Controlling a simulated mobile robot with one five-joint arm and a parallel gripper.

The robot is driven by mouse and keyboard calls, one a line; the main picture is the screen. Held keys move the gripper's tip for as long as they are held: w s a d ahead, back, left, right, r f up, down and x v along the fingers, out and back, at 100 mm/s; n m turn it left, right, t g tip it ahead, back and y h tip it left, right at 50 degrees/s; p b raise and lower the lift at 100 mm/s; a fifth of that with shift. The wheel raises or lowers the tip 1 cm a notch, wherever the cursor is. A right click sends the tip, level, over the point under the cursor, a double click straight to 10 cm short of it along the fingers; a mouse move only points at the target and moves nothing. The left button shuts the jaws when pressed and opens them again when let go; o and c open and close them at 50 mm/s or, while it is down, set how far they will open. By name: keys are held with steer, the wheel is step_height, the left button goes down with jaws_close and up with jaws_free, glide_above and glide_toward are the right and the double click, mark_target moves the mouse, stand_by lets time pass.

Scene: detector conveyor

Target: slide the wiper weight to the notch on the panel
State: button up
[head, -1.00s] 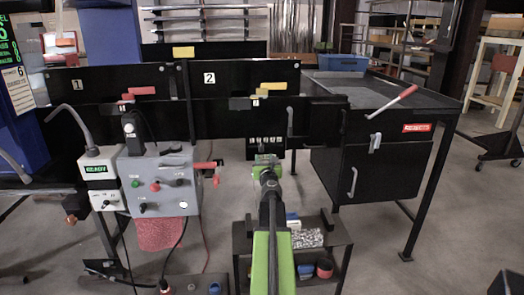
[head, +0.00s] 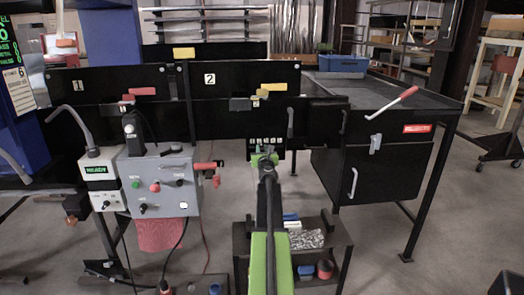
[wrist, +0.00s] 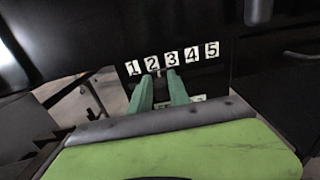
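The small black panel carries a row of white number tags, 1 to 5 (wrist: 172,58); the row also shows in the head view (head: 266,141), below the sign marked 2. My green gripper (wrist: 161,75) points at the panel, its fingertips just under tags 2 and 3. The two fingers stand apart with a dark gap between them. A small pale bit (wrist: 158,74) shows between the tips; I cannot tell whether it is the wiper weight or the notch. The gripper (head: 264,156) hides the panel's lower part in the head view.
A grey control box (head: 160,183) with knobs and a red handle stands to the left. A black cabinet (head: 378,170) with handles stands to the right. A low cart (head: 335,240) with small items stands beneath my arm.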

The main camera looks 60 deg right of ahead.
jaws_close()
stand_by(1.0)
